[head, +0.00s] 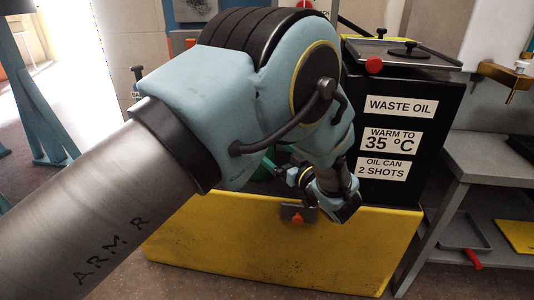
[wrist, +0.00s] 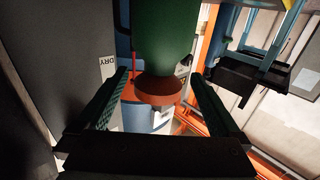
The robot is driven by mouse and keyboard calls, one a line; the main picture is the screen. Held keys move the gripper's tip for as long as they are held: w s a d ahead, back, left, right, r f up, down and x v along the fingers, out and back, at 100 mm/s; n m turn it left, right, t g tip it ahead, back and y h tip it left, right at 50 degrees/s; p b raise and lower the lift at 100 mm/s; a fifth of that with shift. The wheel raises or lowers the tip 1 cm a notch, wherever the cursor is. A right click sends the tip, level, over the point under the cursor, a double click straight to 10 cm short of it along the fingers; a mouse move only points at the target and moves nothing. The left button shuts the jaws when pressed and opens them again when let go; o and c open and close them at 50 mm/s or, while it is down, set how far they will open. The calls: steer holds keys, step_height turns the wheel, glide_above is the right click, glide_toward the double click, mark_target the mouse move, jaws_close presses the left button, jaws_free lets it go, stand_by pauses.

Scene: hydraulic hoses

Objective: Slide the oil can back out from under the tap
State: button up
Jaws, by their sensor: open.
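In the wrist view, a green rounded body (wrist: 165,40) with an orange-brown round end (wrist: 158,92), which looks like the oil can, lies between the fingers of my gripper (wrist: 158,76). The fingers are open, with a gap on each side of it. In the head view, a bit of green (head: 268,165) shows behind my arm, but most of it is hidden. The end of my wrist is low in front of the black and yellow waste oil tank (head: 270,255). A brass tap-like fitting (head: 507,76) shows at the far right. I cannot tell which tap is over the can.
A red-handled fitting (head: 298,217) is on the tank's yellow front, close to my wrist. A grey bench (head: 490,150) stands at the right, with a tray (head: 462,232) on its lower shelf. A blue-green stand (head: 35,100) is at the left. Floor shows at the far left.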

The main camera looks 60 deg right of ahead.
steer(key=shift+w, duration=0.2)
steer(key=b+x, duration=0.1)
steer(key=x, duration=0.9)
steer(key=shift+w+d+r+b, duration=0.1)
steer(key=shift+w+d+b, duration=0.15)
steer(key=shift+b, duration=0.15)
jaws_close()
stand_by(0.4)
